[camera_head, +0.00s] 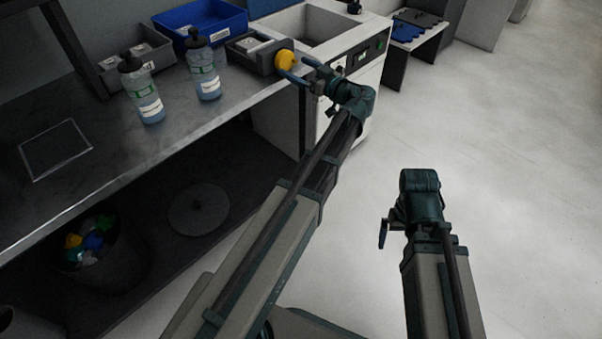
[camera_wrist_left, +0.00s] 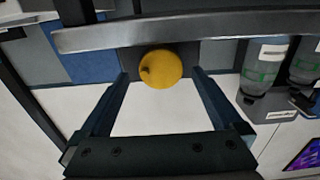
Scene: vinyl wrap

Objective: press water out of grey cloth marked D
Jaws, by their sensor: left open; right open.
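I cannot make out a grey cloth marked D. Dark grey flat pieces (camera_head: 419,17) lie on a low stand at the top right of the head view, with no readable letter. My left gripper (camera_head: 297,70) is open and empty at the bench's front edge, close to a round yellow thing (camera_head: 286,60). In the left wrist view the yellow thing (camera_wrist_left: 160,70) appears between the open fingertips. My right gripper (camera_head: 384,232) is over the open floor, away from the bench; its fingers are partly hidden behind its wrist.
Two bottles (camera_head: 144,95) (camera_head: 204,75) stand on the bench. A blue bin (camera_head: 200,22) and grey trays (camera_head: 135,55) are behind them. A sink (camera_head: 318,24) with a control panel is beyond. Blue pieces (camera_head: 405,31) lie on the stand. The right floor is clear.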

